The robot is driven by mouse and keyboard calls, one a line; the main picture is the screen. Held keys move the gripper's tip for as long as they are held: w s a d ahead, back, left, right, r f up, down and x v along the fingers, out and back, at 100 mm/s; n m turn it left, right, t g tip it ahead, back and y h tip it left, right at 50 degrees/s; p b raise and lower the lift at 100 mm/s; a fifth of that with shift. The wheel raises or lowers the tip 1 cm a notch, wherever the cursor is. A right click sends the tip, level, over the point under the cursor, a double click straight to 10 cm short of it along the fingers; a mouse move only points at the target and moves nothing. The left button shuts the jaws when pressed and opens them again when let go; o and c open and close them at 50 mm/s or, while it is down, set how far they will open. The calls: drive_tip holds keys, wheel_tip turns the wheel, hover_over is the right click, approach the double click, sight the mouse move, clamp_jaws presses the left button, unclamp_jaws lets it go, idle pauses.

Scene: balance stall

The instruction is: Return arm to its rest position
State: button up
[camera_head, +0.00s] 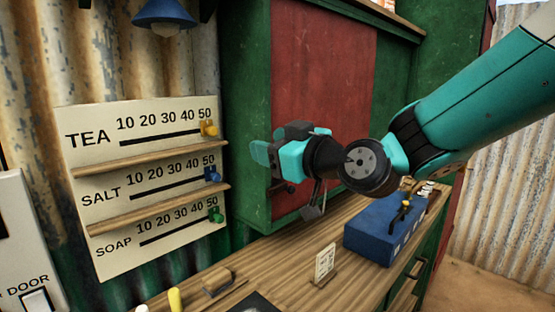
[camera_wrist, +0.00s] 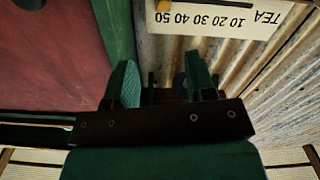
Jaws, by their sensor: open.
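My gripper (camera_head: 268,155) is held in the air in front of the red and green cabinet (camera_head: 325,100), above the wooden counter (camera_head: 285,252). Its fingers point left in the head view. In the wrist view my gripper (camera_wrist: 160,85) shows its two green fingers apart, with nothing between them. My teal arm reaches in from the right in the head view.
A board (camera_head: 85,175) with TEA, SALT and SOAP scales hangs on the corrugated wall; each slider sits near 50. A blue box (camera_head: 375,238) and a small card (camera_head: 325,262) stand on the counter. A blue lamp (camera_head: 172,14) hangs above.

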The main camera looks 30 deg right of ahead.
drive_tip(key=shift+s+d, duration=0.15)
drive_tip(key=shift+s, duration=0.35)
drive_tip(key=s+a+f+n+g+y, duration=0.1)
drive_tip(key=s+a+f+g, duration=0.8)
drive_tip(key=s+f+g, duration=0.15)
drive_tip(key=s+d+f+g+h, duration=0.2)
drive_tip(key=s+g, duration=0.4)
drive_tip(key=s, duration=0.5)
drive_tip(key=shift+f+m+h, duration=0.3)
drive_tip(key=shift+f+h, duration=0.2)
drive_tip(key=shift+f, duration=0.4)
